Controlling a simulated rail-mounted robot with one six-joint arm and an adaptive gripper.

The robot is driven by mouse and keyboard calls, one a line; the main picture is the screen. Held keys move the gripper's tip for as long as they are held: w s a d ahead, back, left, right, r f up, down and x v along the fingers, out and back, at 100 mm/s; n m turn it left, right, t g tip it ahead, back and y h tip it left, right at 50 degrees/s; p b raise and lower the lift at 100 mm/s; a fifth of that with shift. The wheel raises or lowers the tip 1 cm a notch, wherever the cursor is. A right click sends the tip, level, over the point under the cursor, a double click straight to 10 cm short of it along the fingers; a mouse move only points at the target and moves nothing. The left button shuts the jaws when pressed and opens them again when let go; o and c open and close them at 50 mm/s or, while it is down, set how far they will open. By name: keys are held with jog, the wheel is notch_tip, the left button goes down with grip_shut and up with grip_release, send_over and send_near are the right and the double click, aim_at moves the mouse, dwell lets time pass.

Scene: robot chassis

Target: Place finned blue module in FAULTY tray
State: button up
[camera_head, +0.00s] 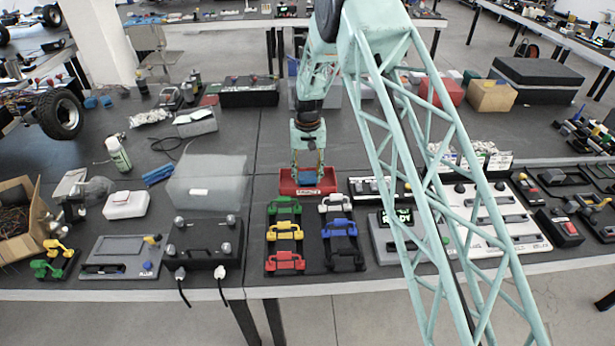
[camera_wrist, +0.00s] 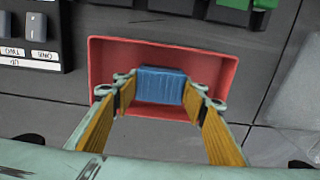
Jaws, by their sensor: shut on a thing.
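The finned blue module (camera_wrist: 162,86) is between my gripper's fingertips (camera_wrist: 160,92) in the wrist view, with its ribbed side showing. My gripper is shut on it, over the red FAULTY tray (camera_wrist: 218,68). In the head view, my gripper (camera_head: 308,174) points down above the same red tray (camera_head: 328,186), whose white front label shows. The blue module (camera_head: 307,178) shows there as a small patch between the fingers. I cannot tell whether the module touches the tray floor.
In front of the tray stand racks with green (camera_head: 284,206), yellow (camera_head: 284,231) and red (camera_head: 285,262) handled modules, and white and blue ones beside them. A translucent bin (camera_head: 207,182) stands to the left. A display device (camera_head: 398,228) stands to the right.

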aim_at(308, 175)
jog(key=shift+f, duration=0.1)
jog(key=o, duration=0.9)
jog(key=shift+o, duration=0.2)
notch_tip(308, 175, up, 12)
dwell(0.5)
dwell(0.7)
jog(key=shift+r, duration=0.25)
